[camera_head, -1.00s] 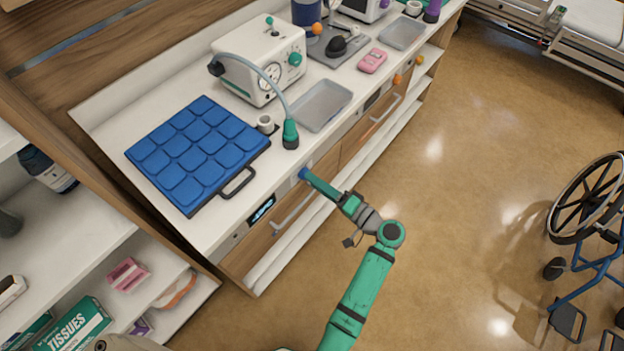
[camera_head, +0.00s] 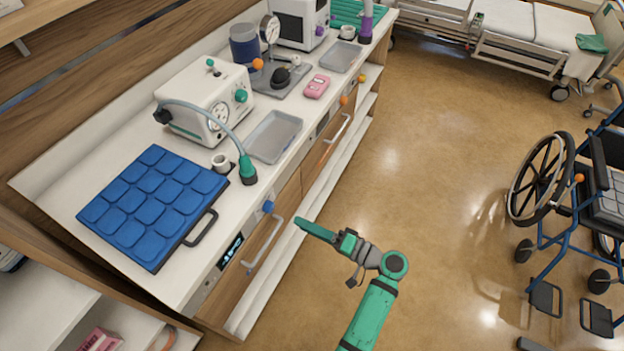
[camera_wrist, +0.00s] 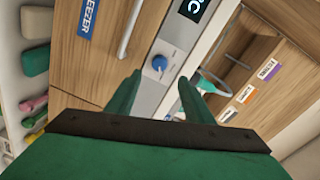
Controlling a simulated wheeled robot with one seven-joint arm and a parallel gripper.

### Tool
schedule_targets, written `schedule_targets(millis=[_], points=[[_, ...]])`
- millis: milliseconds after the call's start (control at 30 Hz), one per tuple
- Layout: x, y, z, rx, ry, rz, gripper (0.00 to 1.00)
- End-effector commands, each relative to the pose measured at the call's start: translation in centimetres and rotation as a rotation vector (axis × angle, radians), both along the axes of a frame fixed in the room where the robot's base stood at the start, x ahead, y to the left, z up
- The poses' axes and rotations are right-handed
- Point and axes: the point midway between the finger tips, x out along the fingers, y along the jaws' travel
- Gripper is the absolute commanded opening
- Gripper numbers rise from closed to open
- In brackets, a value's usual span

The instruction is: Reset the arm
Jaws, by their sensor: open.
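My arm reaches up from the bottom of the head view. My gripper (camera_head: 300,222) is green, open and empty, in front of the counter's drawer fronts, just right of a blue knob (camera_head: 268,207). In the wrist view my gripper's two fingers (camera_wrist: 158,92) stand apart with nothing between them. The blue knob (camera_wrist: 159,62) shows beyond the gap, on a grey panel. The gripper is apart from the knob.
The counter holds a blue padded mat (camera_head: 150,205), a white machine with a hose (camera_head: 205,100), a grey tray (camera_head: 274,136) and a pink device (camera_head: 317,87). A wheelchair (camera_head: 560,215) stands at right. Open floor (camera_head: 430,150) lies between.

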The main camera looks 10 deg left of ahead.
Motion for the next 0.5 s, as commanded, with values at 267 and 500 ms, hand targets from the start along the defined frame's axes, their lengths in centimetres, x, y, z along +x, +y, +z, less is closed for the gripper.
schedule_targets(millis=[267,500], points=[[-0.3,0.2,-0.8,-0.012,0.013,-0.016,0.47],[-3.2,0.8,-7.8,-0.16,0.123,-0.193,0.47]])
